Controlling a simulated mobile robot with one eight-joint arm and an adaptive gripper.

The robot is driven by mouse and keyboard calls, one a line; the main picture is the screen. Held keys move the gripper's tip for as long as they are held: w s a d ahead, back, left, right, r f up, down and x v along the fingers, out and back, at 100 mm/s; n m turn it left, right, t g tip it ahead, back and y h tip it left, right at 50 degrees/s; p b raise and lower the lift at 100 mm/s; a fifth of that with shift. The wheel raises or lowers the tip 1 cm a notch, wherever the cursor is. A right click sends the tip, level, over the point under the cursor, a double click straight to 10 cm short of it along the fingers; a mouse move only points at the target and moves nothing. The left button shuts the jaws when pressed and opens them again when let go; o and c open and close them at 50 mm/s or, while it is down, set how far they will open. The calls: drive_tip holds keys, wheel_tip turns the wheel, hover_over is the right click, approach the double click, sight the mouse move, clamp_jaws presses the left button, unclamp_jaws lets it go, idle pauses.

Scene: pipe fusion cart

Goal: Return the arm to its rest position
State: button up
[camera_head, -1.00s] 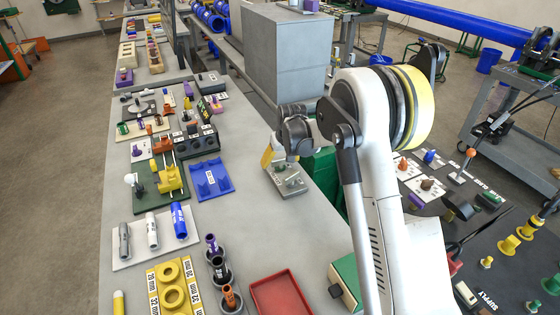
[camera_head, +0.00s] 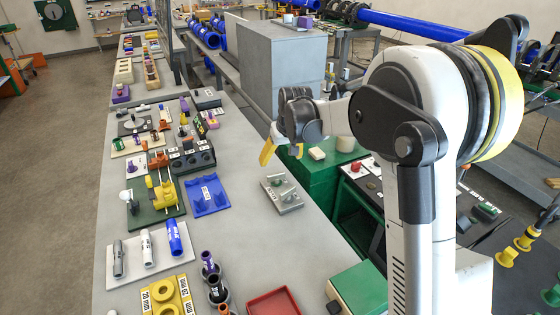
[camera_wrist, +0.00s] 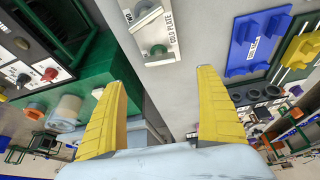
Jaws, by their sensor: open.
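My arm rises at the right of the head view and bends at a large white, black and yellow joint. My gripper (camera_wrist: 162,108) shows in the wrist view as two yellow fingers spread wide, with nothing between them. In the head view one yellow finger (camera_head: 267,151) shows above the table, near the grey cold plate block (camera_head: 282,193); the other finger is mostly hidden by the wrist. The cold plate block also shows in the wrist view (camera_wrist: 151,30), beyond the fingertips and apart from them.
The long grey table (camera_head: 240,235) carries a blue rack (camera_head: 208,195), a green fixture with yellow parts (camera_head: 153,205), pipe samples (camera_head: 147,245) and a red tray (camera_head: 273,303). A green cabinet (camera_head: 322,175) and a grey box (camera_head: 275,65) stand beside it.

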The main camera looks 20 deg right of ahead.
drive_tip(key=s+r+t, duration=0.1)
drive_tip(key=s+r, duration=0.4)
drive_tip(key=s, duration=0.4)
drive_tip(key=s+r, duration=0.5)
drive_tip(key=s, duration=0.4)
drive_tip(key=s+f+m+t, duration=0.1)
drive_tip(key=s+f, duration=0.2)
drive_tip(key=s, duration=1.4)
drive_tip(key=shift+s+a+f+t, duration=0.2)
drive_tip(key=shift+s+a+t, duration=0.05)
drive_tip(key=shift+a+t, duration=0.15)
